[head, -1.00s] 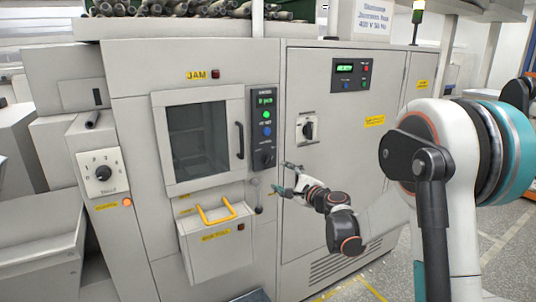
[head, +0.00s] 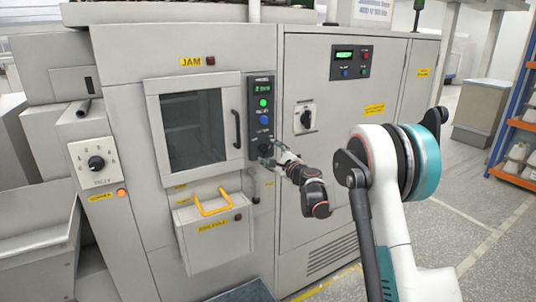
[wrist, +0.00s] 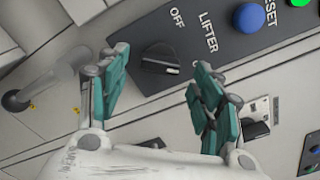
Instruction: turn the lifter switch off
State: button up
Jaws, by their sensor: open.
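The lifter switch (wrist: 160,58) is a dark rotary knob on a dark control panel (wrist: 150,84), beside the printed words OFF and LIFTER. Its white mark is at its right end in the wrist view, while OFF is printed above it. My gripper (wrist: 160,62) is open, its teal fingers on either side of the knob with gaps visible. In the head view my gripper (head: 270,153) is at the bottom of the panel (head: 254,103) and mostly hides the knob.
A yellow handle (head: 213,210) sticks out below.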

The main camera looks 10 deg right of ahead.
aim_at(266, 149)
jog(key=shift+x, duration=1.5)
jog(key=shift+s, duration=0.1)
jog(key=c, duration=1.1)
jog(key=shift+o, duration=0.2)
